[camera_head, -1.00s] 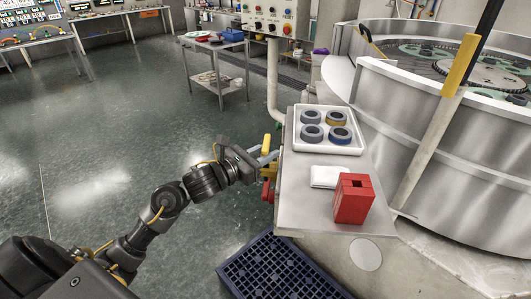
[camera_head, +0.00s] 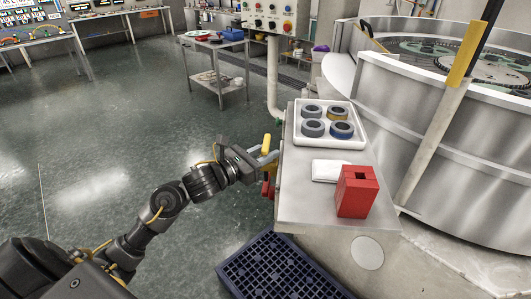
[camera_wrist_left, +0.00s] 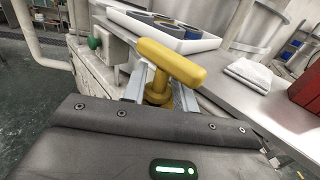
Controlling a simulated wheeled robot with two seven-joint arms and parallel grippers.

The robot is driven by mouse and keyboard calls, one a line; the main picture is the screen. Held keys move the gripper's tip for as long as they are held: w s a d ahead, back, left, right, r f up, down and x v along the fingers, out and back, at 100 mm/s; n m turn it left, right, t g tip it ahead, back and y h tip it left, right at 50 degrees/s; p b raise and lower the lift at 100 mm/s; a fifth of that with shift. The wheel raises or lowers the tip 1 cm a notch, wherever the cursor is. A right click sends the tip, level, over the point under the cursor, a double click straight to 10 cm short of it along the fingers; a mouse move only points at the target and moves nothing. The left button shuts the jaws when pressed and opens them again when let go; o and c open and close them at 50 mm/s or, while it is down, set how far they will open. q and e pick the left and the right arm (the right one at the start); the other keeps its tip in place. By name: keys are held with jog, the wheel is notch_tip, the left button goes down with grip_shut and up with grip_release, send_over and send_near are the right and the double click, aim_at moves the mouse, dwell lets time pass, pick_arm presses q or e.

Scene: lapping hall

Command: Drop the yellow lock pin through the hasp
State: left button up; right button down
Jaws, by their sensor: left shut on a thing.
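The yellow lock pin (camera_wrist_left: 172,62) has a T-shaped handle. In the left wrist view it stands between the two grey fingers of my left gripper (camera_wrist_left: 160,92), which is shut on its stem. In the head view the pin (camera_head: 266,142) and my left gripper (camera_head: 264,157) are beside the left edge of the steel table. A red part (camera_head: 267,189), which may belong to the hasp, shows just below the gripper at the table's side. It is mostly hidden, so I cannot tell whether the pin is in the hasp. My right gripper is not in view.
The steel table (camera_head: 300,205) carries a white tray (camera_head: 326,143) of several rings, a folded white cloth (camera_head: 330,171) and a red block (camera_head: 357,192). A green knob (camera_wrist_left: 95,43) is near the pin. A dark blue grate (camera_head: 270,265) lies below the table.

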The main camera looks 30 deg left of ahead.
pick_arm(q)
jog(key=shift+f+b, duration=0.3)
jog(key=shift+f, duration=0.05)
